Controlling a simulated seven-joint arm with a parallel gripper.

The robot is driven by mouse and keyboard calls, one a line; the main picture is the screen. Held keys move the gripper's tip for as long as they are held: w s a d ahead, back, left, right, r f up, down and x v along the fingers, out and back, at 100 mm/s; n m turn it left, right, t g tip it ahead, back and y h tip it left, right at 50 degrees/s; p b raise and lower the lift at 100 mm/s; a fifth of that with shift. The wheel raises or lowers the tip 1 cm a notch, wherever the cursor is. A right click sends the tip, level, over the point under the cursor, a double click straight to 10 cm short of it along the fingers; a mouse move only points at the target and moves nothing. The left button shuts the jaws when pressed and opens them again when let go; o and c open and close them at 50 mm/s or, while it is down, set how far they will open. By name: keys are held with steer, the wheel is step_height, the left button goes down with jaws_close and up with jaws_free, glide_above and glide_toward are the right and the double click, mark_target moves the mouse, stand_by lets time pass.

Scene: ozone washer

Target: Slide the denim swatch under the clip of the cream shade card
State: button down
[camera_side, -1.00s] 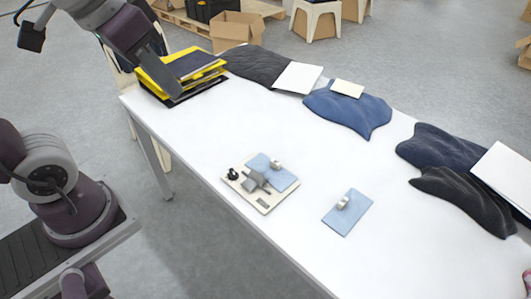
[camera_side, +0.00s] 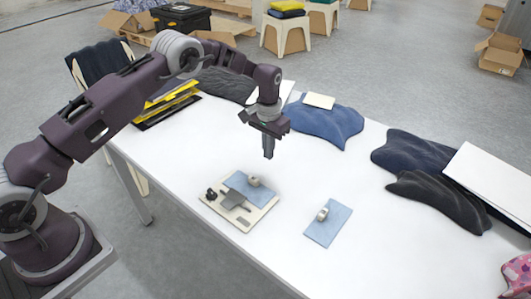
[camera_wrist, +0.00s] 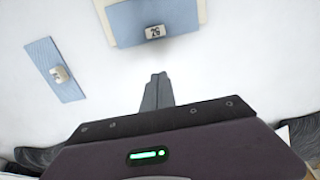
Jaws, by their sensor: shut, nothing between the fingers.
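The cream shade card (camera_side: 245,224) lies flat on the table with a grey clip (camera_side: 234,201) and a small black knob (camera_side: 211,194). A blue denim swatch (camera_side: 241,181) with a small pale block lies on its far side, beside the clip. I cannot tell whether its edge is under the clip. In the wrist view this swatch (camera_wrist: 150,16) and the card (camera_wrist: 118,43) show at the top; the clip is out of view. A second blue swatch (camera_side: 328,228) with a similar block lies apart to the right. My gripper (camera_side: 268,157) is shut and empty above the table, behind the card.
Folded dark-blue cloth (camera_side: 325,127) lies behind my gripper, with more dark cloth (camera_side: 425,153) and a white board (camera_side: 490,183) at the right. Yellow and black folders (camera_side: 170,105) are at the left. Table around both swatches is clear.

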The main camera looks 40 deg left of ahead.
mark_target(255, 180)
step_height(255, 180, down, 6)
steer(key=shift+f, duration=0.1)
steer(key=s, duration=0.3)
steer(key=shift+f, duration=0.15)
steer(key=shift+s, duration=0.55)
steer(key=shift+s, duration=1.25)
